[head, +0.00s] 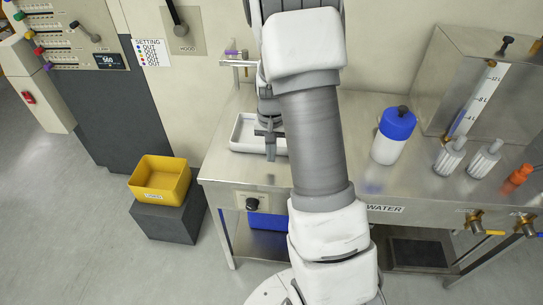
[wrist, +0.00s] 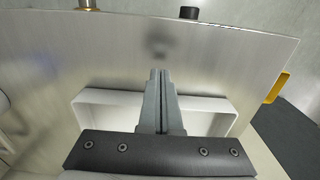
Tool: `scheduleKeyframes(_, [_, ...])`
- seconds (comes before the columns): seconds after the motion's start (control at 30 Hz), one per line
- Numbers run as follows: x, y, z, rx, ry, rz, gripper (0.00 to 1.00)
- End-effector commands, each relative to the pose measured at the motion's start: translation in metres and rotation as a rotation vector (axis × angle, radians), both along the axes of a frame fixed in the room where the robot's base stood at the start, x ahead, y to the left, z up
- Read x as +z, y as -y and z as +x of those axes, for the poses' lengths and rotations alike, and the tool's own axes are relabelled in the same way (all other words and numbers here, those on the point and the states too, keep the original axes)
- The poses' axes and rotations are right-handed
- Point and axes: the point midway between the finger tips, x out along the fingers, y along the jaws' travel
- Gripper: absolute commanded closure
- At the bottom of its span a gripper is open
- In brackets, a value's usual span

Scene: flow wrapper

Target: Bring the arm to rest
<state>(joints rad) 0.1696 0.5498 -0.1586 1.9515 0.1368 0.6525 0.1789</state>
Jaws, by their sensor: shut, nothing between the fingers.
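My gripper (head: 270,150) points down over the steel table (head: 230,170), in front of a white tray (head: 240,133). In the wrist view the two fingers of my gripper (wrist: 161,72) are pressed together with nothing between them. The tray (wrist: 92,100) shows there behind the fingers and is partly hidden by the gripper body. My arm crosses the middle of the head view and hides part of the table and wall.
A blue-capped white bottle (head: 393,138), grey-white knobbed fittings (head: 450,156) and an orange item (head: 518,178) stand on the right of the table. A yellow bin (head: 160,180) sits on a dark block (head: 172,220) at left. Grey floor is open at lower left.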

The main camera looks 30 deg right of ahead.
Motion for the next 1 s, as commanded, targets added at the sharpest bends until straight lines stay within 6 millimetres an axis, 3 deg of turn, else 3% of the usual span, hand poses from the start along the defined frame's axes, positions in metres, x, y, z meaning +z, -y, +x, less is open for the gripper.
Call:
scheduleKeyframes(0.03, [0.019,0.0,0.002,0.001,0.008,-0.003,1.0])
scheduleKeyframes(0.1, [0.035,0.001,0.001,0.0,0.006,-0.002,1.0])
scheduleKeyframes(0.3, [0.069,0.0,0.001,-0.001,0.006,-0.002,1.0])
scheduleKeyframes(0.77, [0.096,-0.005,-0.002,0.015,0.019,-0.001,1.0])
scheduleKeyframes(1.0, [0.165,-0.038,-0.027,0.119,0.115,0.001,1.0])
